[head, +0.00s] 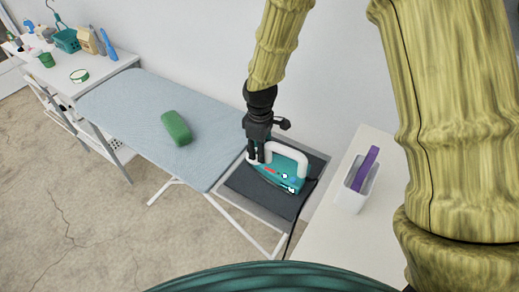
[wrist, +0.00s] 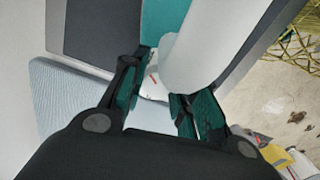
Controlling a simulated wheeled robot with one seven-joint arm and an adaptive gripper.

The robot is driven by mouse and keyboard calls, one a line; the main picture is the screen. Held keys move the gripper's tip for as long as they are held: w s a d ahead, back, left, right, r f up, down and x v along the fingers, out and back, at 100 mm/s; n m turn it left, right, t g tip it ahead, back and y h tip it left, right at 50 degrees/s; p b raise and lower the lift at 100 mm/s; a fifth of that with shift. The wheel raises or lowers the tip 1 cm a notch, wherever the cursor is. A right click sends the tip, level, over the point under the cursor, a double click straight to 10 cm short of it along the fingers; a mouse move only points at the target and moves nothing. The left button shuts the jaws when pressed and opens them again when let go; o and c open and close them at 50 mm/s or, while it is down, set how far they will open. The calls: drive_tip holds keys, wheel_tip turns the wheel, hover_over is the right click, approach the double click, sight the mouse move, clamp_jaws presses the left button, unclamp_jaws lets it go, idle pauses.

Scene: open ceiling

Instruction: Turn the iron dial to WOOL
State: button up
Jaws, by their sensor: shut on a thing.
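The teal iron (head: 297,179) with a white handle (head: 288,152) rests on a dark pad (head: 245,183) at the right end of the ironing board. My gripper (head: 258,158) reaches down at the left end of the iron, beside the handle. In the wrist view its two fingers (wrist: 162,82) are closed on the white dial (wrist: 154,88), which shows a small red mark. The iron's teal body (wrist: 165,25) and its white handle (wrist: 200,45) show just beyond. The dial's lettering cannot be read, and the fingers partly hide the dial.
The blue ironing board (head: 140,105) carries a green rounded block (head: 177,128). A white container (head: 352,198) with a purple item (head: 365,168) stands on the white surface at right. A cluttered white table (head: 100,68) is at far left. The wall is close behind.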

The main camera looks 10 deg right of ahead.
drive_tip(key=shift+r, duration=0.15)
drive_tip(key=shift+m+p, duration=0.55)
drive_tip(key=shift+m, duration=1.05)
drive_tip(key=o, duration=1)
drive_tip(key=shift+s, duration=0.1)
wheel_tip(320, 180, up, 12)
drive_tip(key=shift+d, duration=0.1)
